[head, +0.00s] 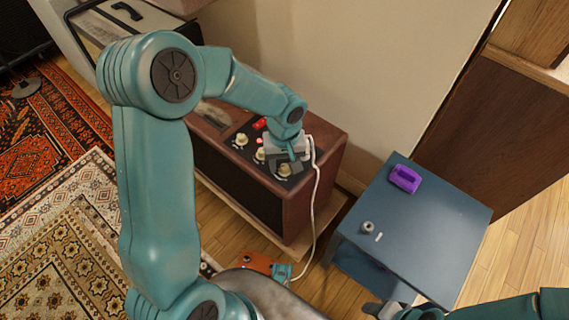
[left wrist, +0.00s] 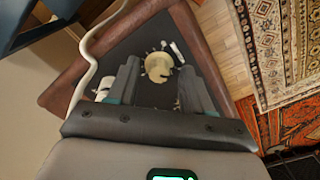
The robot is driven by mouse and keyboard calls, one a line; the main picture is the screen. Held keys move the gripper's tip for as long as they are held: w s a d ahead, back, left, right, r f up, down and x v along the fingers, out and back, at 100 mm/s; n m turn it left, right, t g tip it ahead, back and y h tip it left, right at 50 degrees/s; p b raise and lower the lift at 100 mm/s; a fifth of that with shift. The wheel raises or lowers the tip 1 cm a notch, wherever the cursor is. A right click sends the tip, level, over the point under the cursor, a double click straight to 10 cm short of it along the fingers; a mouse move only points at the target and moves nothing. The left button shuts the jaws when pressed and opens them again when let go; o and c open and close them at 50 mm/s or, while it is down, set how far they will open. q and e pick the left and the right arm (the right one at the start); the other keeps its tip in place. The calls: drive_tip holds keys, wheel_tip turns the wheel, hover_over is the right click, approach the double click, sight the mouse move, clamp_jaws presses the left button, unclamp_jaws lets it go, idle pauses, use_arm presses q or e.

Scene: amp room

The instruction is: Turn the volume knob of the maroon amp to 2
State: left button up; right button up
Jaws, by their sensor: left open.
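The maroon amp (head: 318,178) stands against the wall, with a dark top panel carrying cream knobs. One cream knob (head: 241,139) is at the panel's far end, another (head: 260,154) is in the middle, and a third (head: 284,171) is at the near end. My left gripper (head: 287,159) is over the near end. In the left wrist view its open fingers stand on either side of a cream knob (left wrist: 158,66), with visible gaps. I cannot read the labels or the setting. My right gripper (head: 383,309) is at the bottom edge, partly cut off, its jaws unclear.
A white cable (head: 316,205) runs from the amp's panel down to an orange pedal (head: 257,262) on the floor. A blue table (head: 450,215) on the right holds a purple object (head: 405,179) and a small grey cylinder (head: 367,227). Patterned rugs (head: 60,225) lie at left.

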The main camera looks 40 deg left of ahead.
use_arm(q)
drive_tip(key=shift+c, duration=0.3)
clamp_jaws()
drive_tip(key=shift+m, duration=0.4)
drive_tip(key=m+p, duration=0.1)
drive_tip(key=m, duration=0.3)
drive_tip(key=shift+m, duration=0.4)
drive_tip(key=m+p, duration=0.1)
drive_tip(key=m, duration=0.3)
drive_tip(key=shift+m+p, duration=0.35)
drive_tip(key=shift+m, duration=0.05)
drive_tip(key=shift+w+m, duration=0.1)
drive_tip(key=shift+m, duration=0.2)
drive_tip(key=shift+o, duration=0.3)
unclamp_jaws()
